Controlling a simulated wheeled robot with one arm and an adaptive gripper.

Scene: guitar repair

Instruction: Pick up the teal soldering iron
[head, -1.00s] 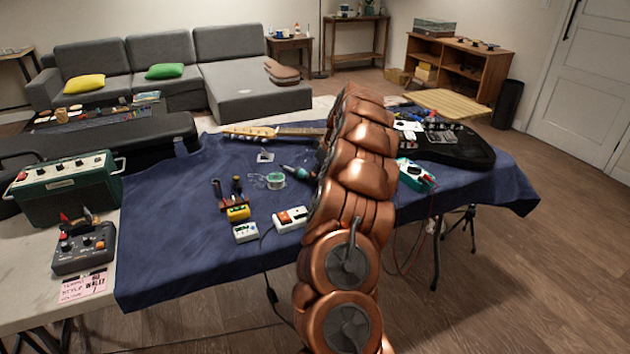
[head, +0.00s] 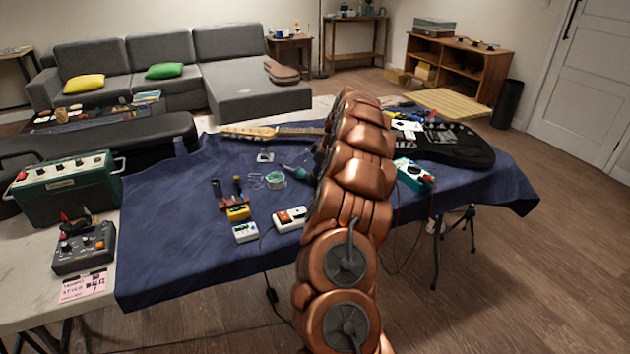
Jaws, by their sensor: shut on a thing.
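The teal soldering iron (head: 297,171) shows in the head view at the middle of the blue cloth, just left of my copper arm. Its pale end points left, and its right end runs towards my gripper (head: 318,160). Only a small dark part of the gripper shows at the arm's left edge. It is shut on the iron; the arm hides most of the fingers. I cannot tell whether the iron is clear of the cloth.
A yellow tool holder (head: 237,212) and a white-and-red box (head: 291,219) stand nearer. A guitar neck (head: 270,132) lies behind; a black guitar (head: 450,145) lies right. The cloth's left front (head: 170,260) is clear.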

